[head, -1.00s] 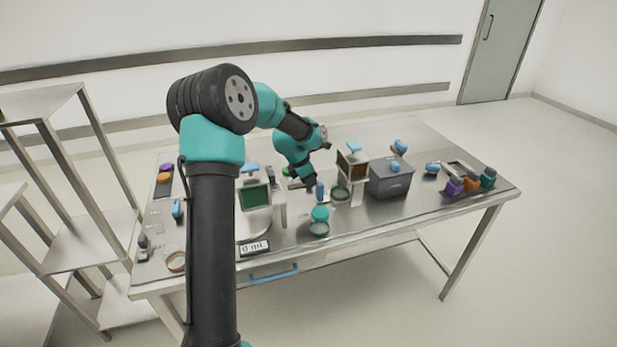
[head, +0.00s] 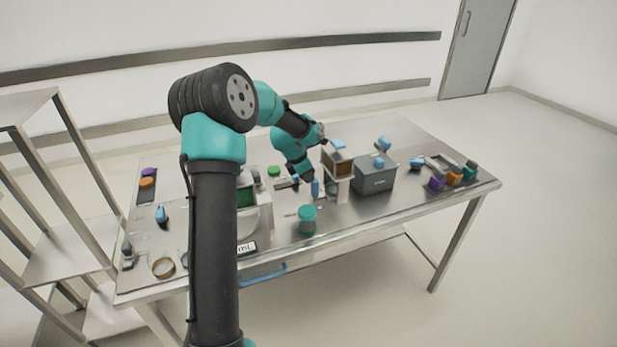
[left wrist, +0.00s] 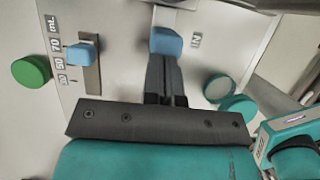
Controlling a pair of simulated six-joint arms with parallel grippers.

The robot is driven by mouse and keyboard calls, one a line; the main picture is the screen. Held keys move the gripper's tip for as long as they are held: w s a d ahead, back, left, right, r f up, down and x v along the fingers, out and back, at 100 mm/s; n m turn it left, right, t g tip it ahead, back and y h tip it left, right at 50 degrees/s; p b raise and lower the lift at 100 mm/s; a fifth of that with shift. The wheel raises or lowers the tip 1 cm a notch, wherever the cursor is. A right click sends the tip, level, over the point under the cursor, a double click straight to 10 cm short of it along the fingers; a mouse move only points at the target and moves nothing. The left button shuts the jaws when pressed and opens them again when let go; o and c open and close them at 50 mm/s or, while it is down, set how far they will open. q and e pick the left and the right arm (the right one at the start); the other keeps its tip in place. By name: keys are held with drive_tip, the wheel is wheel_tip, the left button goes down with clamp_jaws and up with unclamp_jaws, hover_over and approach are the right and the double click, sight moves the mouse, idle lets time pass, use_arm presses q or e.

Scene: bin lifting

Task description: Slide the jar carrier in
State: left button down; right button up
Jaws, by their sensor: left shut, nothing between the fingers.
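A blue knob (head: 315,187) stands by the foot of the upright device (head: 337,162) with the brown window; I take it as the carrier's handle. In the left wrist view the blue knob (left wrist: 166,42) is right ahead of my fingertips, beside a label "IN" (left wrist: 196,40). My left gripper (head: 304,180) is shut and empty, behind the knob; I cannot tell whether it touches. It also shows in the left wrist view (left wrist: 163,62). The carrier's body and any jar on it are hidden. A teal-lidded jar (head: 307,215) stands in front. My right gripper is not in view.
A grey box (head: 374,177) with blue knobs stands right of the device. A blue slider (left wrist: 82,54) and a green cap (left wrist: 31,71) lie left in the wrist view. Coloured items (head: 454,178) fill the table's right end. The front right table strip is clear.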

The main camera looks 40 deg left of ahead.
use_arm(q)
drive_tip(key=v, duration=1)
drive_tip(key=shift+w+r, duration=0.1)
idle(0.3)
